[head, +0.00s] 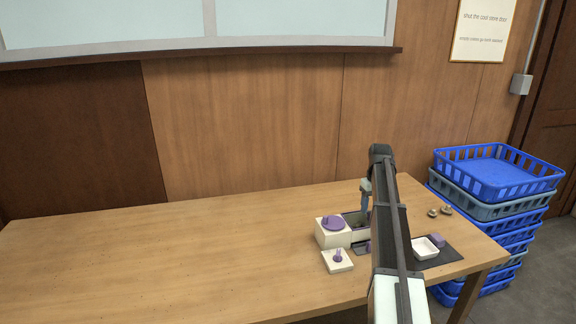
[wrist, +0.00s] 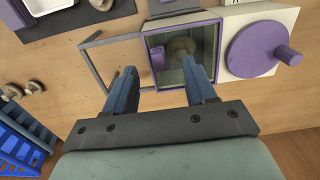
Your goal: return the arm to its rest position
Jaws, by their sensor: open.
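My gripper (head: 365,208) hangs over the right part of the table, beside a cream box with a round purple knob (head: 334,223). In the wrist view my gripper (wrist: 162,78) has its two blue fingers apart with nothing between them. Beyond the fingertips is an open grey compartment (wrist: 149,80) holding a round brownish thing (wrist: 180,47), which looks like a mushroom, and a small purple piece (wrist: 157,59). A grey frame like an open lid or door (wrist: 98,70) sticks out beside it. My arm hides part of this area in the head view.
A white tray (head: 425,248) and a purple block (head: 438,240) are on a dark mat (head: 447,256). Two mushrooms (head: 446,210) lie near the table's right edge. A cream block with a purple knob (head: 337,261) stands in front. Blue crates (head: 497,172) are stacked at right. The table's left is clear.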

